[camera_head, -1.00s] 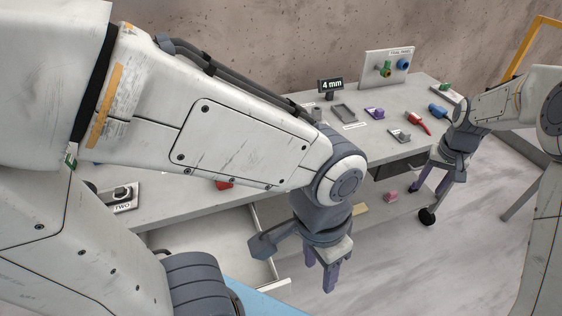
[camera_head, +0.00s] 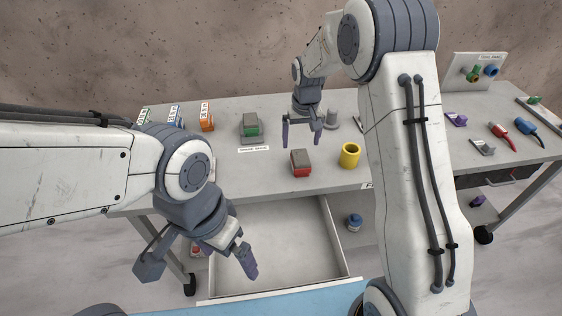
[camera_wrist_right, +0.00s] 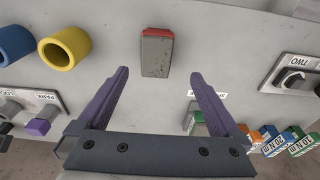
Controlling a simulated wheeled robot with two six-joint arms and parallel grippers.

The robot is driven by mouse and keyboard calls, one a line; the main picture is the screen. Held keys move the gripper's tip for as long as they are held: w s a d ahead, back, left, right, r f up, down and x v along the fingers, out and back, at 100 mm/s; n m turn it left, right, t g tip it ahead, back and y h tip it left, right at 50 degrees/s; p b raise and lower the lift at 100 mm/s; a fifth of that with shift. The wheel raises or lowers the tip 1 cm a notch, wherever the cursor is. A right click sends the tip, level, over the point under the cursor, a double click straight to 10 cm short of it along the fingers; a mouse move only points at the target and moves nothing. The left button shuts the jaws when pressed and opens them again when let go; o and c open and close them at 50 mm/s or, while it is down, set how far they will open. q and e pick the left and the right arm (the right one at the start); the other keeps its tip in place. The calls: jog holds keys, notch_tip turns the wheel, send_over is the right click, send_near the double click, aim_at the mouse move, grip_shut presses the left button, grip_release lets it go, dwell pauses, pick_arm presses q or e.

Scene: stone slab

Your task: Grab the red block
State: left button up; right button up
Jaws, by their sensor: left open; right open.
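The red block (camera_head: 301,170), grey on top with a red front side, sits on the stone slab near its front edge. In the right wrist view the block (camera_wrist_right: 157,55) lies just beyond and between the fingertips, apart from them. My right gripper (camera_head: 301,141) is open and empty, just behind and above the block in the head view; its two purple fingers (camera_wrist_right: 159,73) point at the slab in the wrist view. My left gripper (camera_head: 247,258) is open, over the open drawer, well away from the block; only part of its fingers shows.
A yellow cup (camera_head: 350,155) stands close to the right of the block. A green and grey block (camera_head: 250,127) stands behind left. The open drawer (camera_head: 275,245) juts out below the front edge. Tool boxes (camera_head: 206,116) line the back left.

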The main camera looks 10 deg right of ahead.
aim_at(301, 156)
jog(key=f, duration=0.4)
jog(key=shift+w+f+p, duration=0.15)
jog(key=shift+w+p, duration=0.1)
jog(key=shift+p, duration=0.1)
jog(key=f, duration=0.1)
jog(key=f+p, duration=0.1)
jog(key=f, duration=0.1)
jog(key=w+f+p, duration=0.1)
jog(key=shift+d+f, duration=0.35)
jog(key=shift+f, duration=0.25)
jog(key=c, duration=1.4)
grip_shut()
jog(key=shift+r, duration=0.15)
